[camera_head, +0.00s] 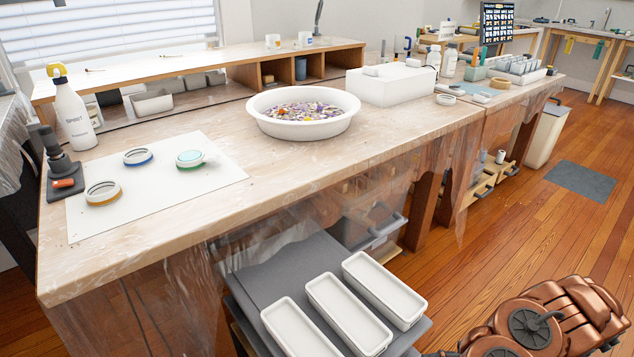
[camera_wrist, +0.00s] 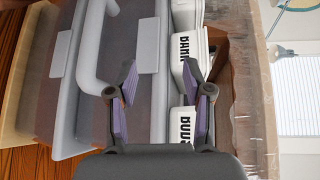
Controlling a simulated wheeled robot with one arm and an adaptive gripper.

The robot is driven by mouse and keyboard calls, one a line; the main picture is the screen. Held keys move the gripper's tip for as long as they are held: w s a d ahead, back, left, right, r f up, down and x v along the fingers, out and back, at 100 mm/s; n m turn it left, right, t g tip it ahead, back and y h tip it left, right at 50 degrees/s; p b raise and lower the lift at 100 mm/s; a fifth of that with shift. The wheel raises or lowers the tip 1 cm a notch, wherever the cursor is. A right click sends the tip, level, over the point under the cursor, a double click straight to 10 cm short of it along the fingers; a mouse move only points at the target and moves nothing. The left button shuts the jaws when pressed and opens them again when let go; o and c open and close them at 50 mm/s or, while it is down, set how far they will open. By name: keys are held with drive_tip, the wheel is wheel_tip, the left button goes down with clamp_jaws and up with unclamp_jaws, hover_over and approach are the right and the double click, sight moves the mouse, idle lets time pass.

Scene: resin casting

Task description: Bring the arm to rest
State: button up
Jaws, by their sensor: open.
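My gripper (camera_wrist: 160,82) shows in the wrist view with its two purple-padded fingers apart and nothing held between them. Beyond the fingers are a grey bin with a handle (camera_wrist: 87,45) and white labelled boxes (camera_wrist: 188,32), seen turned sideways. I cannot tell how far the fingers are from them. In the head view my copper-coloured arm shows at the lower right corner, folded close to my body, and the gripper is out of sight there.
The plastic-covered workbench (camera_head: 290,180) carries a white basin (camera_head: 303,124), a white mat (camera_head: 215,175) and a spirit bottle (camera_head: 74,115). White lidded boxes (camera_head: 347,312) stand on a grey surface below its front edge.

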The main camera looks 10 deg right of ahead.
drive_tip(key=a+r+n+g+h+p, duration=0.2)
drive_tip(key=a+r+p, duration=0.25)
drive_tip(key=r, duration=0.75)
drive_tip(key=a+r+n+g+h+p, duration=0.2)
drive_tip(key=a+r+g+p, duration=0.3)
drive_tip(key=r, duration=0.6)
drive_tip(key=a+r+n+h+p, duration=0.15)
drive_tip(key=a+r+p, duration=0.35)
drive_tip(key=r, duration=0.7)
drive_tip(key=s+r+m+t+h+p, duration=0.1)
drive_tip(key=s+r+h+p, duration=0.4)
drive_tip(key=r, duration=0.7)
drive_tip(key=s+r+m+t+h+p, duration=0.2)
drive_tip(key=s+r+h+p, duration=0.3)
drive_tip(key=s+r+p, duration=0.5)
drive_tip(key=shift+s+d+r+t+h, duration=0.35)
drive_tip(key=shift+s+r+t, duration=0.15)
drive_tip(key=shift+s+r, duration=0.45)
drive_tip(key=shift+s+f, duration=0.1)
drive_tip(key=shift+c, duration=0.3)
